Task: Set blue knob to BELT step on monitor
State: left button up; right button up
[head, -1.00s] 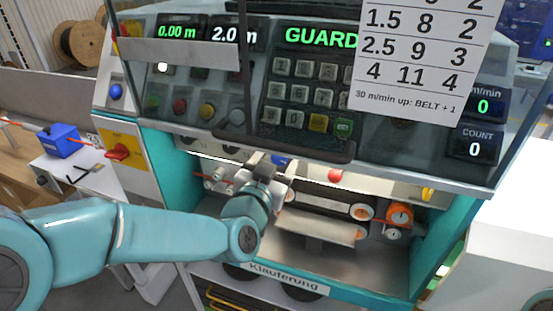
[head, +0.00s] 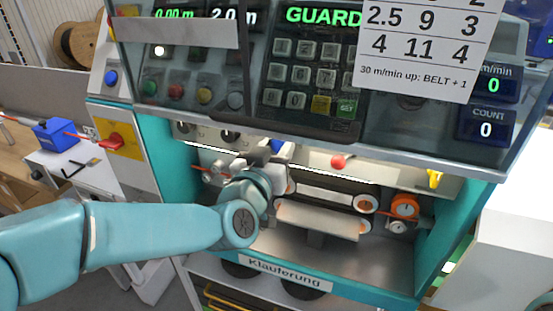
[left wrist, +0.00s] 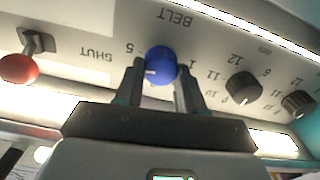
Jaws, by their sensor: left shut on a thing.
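The blue knob (left wrist: 161,66) sits under the BELT label (left wrist: 174,18) on the pale panel in the left wrist view, where the lettering is upside down. Its white mark points left, towards the printed 5. My left gripper (left wrist: 160,84) has one finger on each side of the knob and is shut on it. In the head view the knob (head: 277,145) is a small blue patch beside my left gripper (head: 268,152), partly hidden. The monitor (head: 285,15) reads GUARD in green. My right gripper is not in view.
A red-balled SHUT lever (left wrist: 20,67) is on one side of the knob, black knobs (left wrist: 243,87) on the other. Above the bay hang the keypad (head: 312,75) and a number card (head: 425,45) reading "30 m/min up: BELT + 1". Rollers (head: 320,220) lie below.

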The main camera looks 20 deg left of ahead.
pick_arm(q)
jog(key=n+b, duration=0.3)
jog(key=shift+f, duration=0.25)
jog(key=shift+a+r+n+b, duration=0.1)
jog(key=shift+r+n+b, duration=0.05)
jog(key=shift+n+b, duration=1.4)
jog(key=shift+n, duration=0.35)
jog(key=o, duration=1)
jog(key=shift+o, duration=0.2)
jog(key=shift+s, duration=0.1)
jog(key=s+p, duration=0.2)
jog(key=s, duration=1.4)
jog(key=shift+a, duration=0.3)
jog(key=shift+s, duration=0.1)
